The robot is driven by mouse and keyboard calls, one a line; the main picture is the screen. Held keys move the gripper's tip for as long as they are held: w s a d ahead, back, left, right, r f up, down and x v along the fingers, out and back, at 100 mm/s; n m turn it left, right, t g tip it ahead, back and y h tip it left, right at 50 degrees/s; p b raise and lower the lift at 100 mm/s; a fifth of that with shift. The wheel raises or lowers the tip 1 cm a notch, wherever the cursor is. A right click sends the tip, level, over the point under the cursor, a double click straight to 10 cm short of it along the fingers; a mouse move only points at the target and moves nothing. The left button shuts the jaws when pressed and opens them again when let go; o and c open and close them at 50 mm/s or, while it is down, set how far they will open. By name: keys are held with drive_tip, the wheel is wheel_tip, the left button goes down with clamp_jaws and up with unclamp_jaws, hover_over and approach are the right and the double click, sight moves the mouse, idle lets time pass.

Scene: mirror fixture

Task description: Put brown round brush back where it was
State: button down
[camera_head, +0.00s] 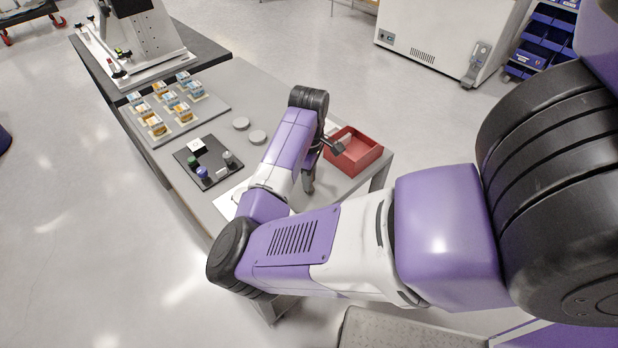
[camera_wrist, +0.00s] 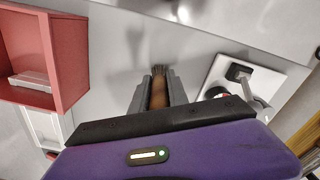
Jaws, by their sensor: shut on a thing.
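My gripper (camera_wrist: 157,88) is shut on the brown round brush (camera_wrist: 158,95) in the wrist view. The brush's brown body shows between the two grey fingers, with its dark end pointing away from the wrist. The gripper appears over the light grey table. In the head view, my gripper (camera_head: 309,182) is over the near part of the table (camera_head: 225,80), left of the red bin (camera_head: 368,158); the brush cannot be made out there. The bin also shows in the wrist view (camera_wrist: 68,55), with a light grey object inside it.
A black tray (camera_head: 190,175) with small bottles and a white block stands left of my arm. Two grey discs (camera_head: 241,123) (camera_head: 257,137) lie behind it. A board (camera_head: 205,118) holds several small blocks. A white plate (camera_wrist: 275,82) with a dark-ended tool is right of my gripper.

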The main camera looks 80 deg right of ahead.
drive_tip(key=shift+f, duration=0.15)
drive_tip(key=c, duration=1.3)
unclamp_jaws()
